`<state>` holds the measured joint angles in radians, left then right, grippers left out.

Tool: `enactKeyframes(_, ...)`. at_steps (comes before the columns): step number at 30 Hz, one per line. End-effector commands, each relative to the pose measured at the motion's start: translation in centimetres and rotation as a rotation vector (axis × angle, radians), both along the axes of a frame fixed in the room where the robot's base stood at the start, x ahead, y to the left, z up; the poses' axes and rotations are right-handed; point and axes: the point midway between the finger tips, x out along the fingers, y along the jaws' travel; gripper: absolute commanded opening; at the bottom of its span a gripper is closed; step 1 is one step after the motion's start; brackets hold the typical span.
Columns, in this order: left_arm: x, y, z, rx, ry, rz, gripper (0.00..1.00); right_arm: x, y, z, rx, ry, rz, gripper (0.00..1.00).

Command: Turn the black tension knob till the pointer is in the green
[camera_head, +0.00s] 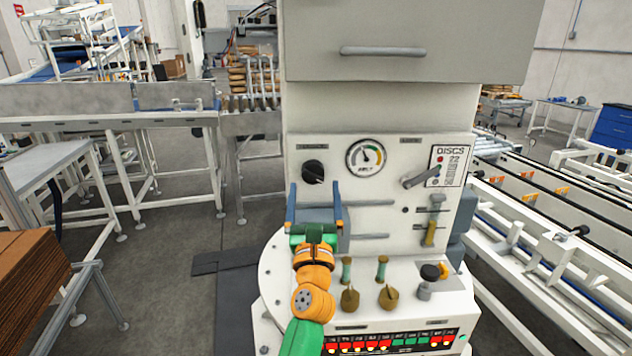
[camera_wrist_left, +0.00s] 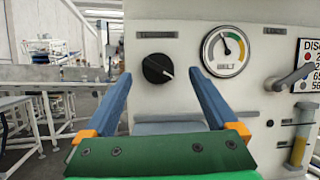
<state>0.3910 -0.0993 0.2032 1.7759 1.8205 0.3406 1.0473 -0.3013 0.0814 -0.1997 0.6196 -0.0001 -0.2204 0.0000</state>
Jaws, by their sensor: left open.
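The black tension knob (camera_head: 313,171) is on the upper left of the pale machine panel; its white mark points to the lower right in the left wrist view (camera_wrist_left: 157,68). The round gauge (camera_head: 366,157) is to its right, with a coloured arc along its right side. In the left wrist view, the gauge (camera_wrist_left: 225,52) has its dark pointer near the top, leaning slightly left, seemingly short of the green. My left gripper (camera_head: 313,196) is open and empty, with its blue fingers pointing at the panel, either side of the knob's line and apart from it. My right gripper is out of view.
A grey lever (camera_head: 420,177) and a DISCS plate (camera_head: 450,165) are right of the gauge. Below are brass-coloured knobs (camera_head: 388,297), a black-topped knob (camera_head: 430,273) and a lit label strip (camera_head: 390,342). A grey cabinet (camera_head: 410,40) overhangs the panel.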

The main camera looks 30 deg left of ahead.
Motion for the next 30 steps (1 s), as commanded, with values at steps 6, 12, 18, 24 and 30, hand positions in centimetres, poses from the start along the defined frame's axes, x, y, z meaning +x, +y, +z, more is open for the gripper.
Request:
enactKeyframes(6,1.9,1.3,1.0,0.003,0.001,0.000,0.92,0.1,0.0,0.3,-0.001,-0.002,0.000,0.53)
enactKeyframes(12,2.0,1.3,0.9,0.005,0.003,0.000,0.92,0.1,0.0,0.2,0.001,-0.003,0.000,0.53)
enactKeyframes(18,2.0,1.3,0.9,0.006,0.004,0.000,0.41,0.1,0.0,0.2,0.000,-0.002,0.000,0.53)
enactKeyframes(24,2.0,1.2,0.9,0.006,0.004,-0.001,0.06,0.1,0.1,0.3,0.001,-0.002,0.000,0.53)
enactKeyframes(30,2.0,1.2,1.2,0.040,0.028,-0.003,0.06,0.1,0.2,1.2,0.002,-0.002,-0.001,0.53)
